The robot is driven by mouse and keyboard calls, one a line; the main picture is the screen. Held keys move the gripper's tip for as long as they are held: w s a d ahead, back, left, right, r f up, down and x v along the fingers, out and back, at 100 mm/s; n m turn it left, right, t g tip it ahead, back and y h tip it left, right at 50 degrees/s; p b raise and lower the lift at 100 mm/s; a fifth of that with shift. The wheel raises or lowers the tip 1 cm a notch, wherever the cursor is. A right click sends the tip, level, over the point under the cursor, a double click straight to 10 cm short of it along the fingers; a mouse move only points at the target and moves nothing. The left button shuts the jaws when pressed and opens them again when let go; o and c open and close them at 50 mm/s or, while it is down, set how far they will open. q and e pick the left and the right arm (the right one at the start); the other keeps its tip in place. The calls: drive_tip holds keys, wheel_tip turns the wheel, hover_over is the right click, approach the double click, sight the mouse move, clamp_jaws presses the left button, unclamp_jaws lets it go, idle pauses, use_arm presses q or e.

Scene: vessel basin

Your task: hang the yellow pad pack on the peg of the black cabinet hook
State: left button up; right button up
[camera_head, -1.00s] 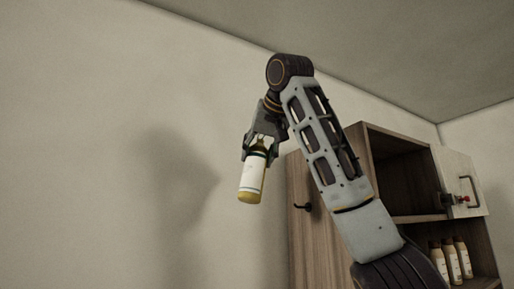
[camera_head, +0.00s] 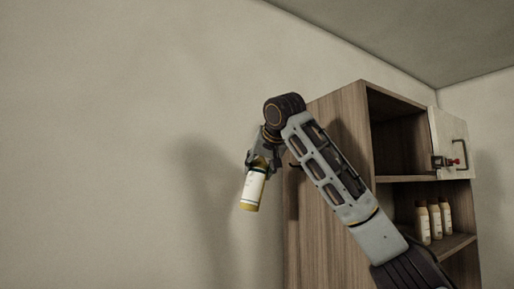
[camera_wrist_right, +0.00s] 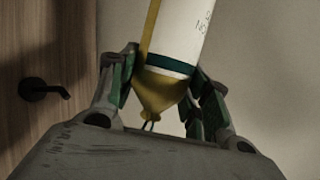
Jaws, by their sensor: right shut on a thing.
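The pad pack (camera_head: 254,189) is a slim roll with a white label, a dark green band and yellow ends. My right gripper (camera_head: 263,164) is shut on its upper end and holds it in the air, slightly tilted, left of the cabinet. In the right wrist view the pack (camera_wrist_right: 178,38) sits between the fingers, with its gathered yellow end and a small dark loop towards the palm. The black cabinet hook (camera_wrist_right: 42,90) sticks out of the wooden side panel, left of the fingers and apart from the pack. In the head view my arm largely hides it. My left gripper is out of view.
The wooden cabinet (camera_head: 325,215) stands to the right of the pack. Its white door (camera_head: 449,140) is open. Several bottles (camera_head: 434,222) stand on a shelf inside. The wall to the left is bare, with free room before it.

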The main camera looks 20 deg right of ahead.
sight(264, 174)
drive_tip(key=shift+s+f+m, duration=0.2)
drive_tip(key=shift+f, duration=0.4)
drive_tip(key=shift+s+f+m, duration=0.2)
drive_tip(key=shift+f, duration=0.4)
drive_tip(key=shift+s+f+m+h, duration=0.3)
drive_tip(key=shift+s+m+h, duration=0.05)
drive_tip(key=shift+m+h, duration=0.15)
drive_tip(key=shift+m, duration=0.3)
drive_tip(key=shift+g, duration=0.3)
drive_tip(key=shift+d, duration=0.2)
drive_tip(key=d+f, duration=0.1)
drive_tip(key=d, duration=0.8)
drive_tip(key=shift+w+d+f+b, duration=0.2)
drive_tip(key=shift+w+f+b, duration=0.1)
drive_tip(key=shift+w, duration=0.15)
drive_tip(key=shift+d, duration=0.1)
idle(0.8)
